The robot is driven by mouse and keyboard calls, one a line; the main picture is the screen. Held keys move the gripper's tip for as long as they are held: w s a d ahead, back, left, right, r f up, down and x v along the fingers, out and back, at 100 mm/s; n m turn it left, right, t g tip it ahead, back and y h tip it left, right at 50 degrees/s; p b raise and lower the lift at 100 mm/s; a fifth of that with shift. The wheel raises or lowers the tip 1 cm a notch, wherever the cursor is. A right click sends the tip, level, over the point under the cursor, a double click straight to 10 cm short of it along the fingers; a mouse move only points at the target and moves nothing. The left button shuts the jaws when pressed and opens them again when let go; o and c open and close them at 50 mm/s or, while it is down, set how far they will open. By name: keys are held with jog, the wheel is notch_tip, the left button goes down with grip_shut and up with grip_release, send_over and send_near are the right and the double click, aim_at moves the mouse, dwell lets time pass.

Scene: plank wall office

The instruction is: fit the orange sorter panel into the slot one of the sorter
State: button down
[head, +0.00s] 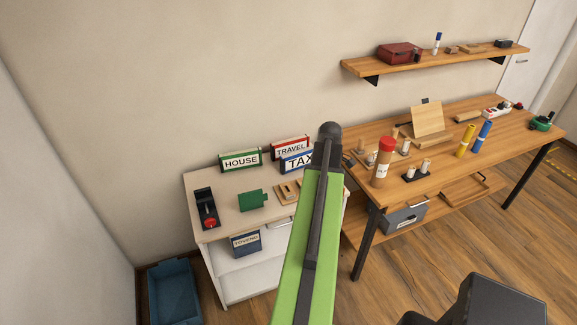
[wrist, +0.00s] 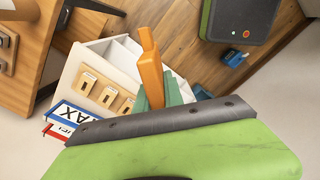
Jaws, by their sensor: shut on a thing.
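The orange sorter panel (wrist: 151,72) shows in the wrist view, nearly edge-on, standing out past the dark edge of my gripper (wrist: 158,116). My gripper is shut on it, though its fingertips are not clearly seen. In the head view my green arm covers the gripper and the panel. A green panel (head: 252,200) with a tab is on the white cabinet top; green also shows behind the orange panel in the wrist view (wrist: 172,90). White dividers (wrist: 122,50) show beyond the orange panel. I cannot tell which part is the sorter's slot one.
A wooden workbench (head: 450,140) stands right. A blue bin (head: 174,292) is on the floor.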

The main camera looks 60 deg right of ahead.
jog(key=w+d+f+m+t+b, duration=0.1)
jog(key=w+d+f+t+b, duration=0.1)
jog(key=w+f+t+b, duration=0.55)
jog(key=w+d+f+m+t+b, duration=0.1)
jog(key=w+d+f+m+b, duration=0.3)
jog(key=w+b, duration=0.75)
jog(key=w+d+r+m+t+h+b, duration=0.2)
jog(key=w+d+m+t+h+b, duration=0.3)
jog(key=h+b, duration=0.5)
jog(key=d+t+b, duration=0.1)
jog(key=d+b, duration=0.1)
jog(key=b, duration=0.2)
jog(key=shift+h, duration=0.3)
jog(key=shift+s+a, duration=0.1)
notch_tip(320, 180, down, 6)
jog(key=b, duration=0.6)
jog(key=shift+r, duration=0.1)
jog(key=shift+f+b, duration=1.65)
jog(key=shift+b, duration=0.05)
jog(key=c, duration=1.4)
grip_release()
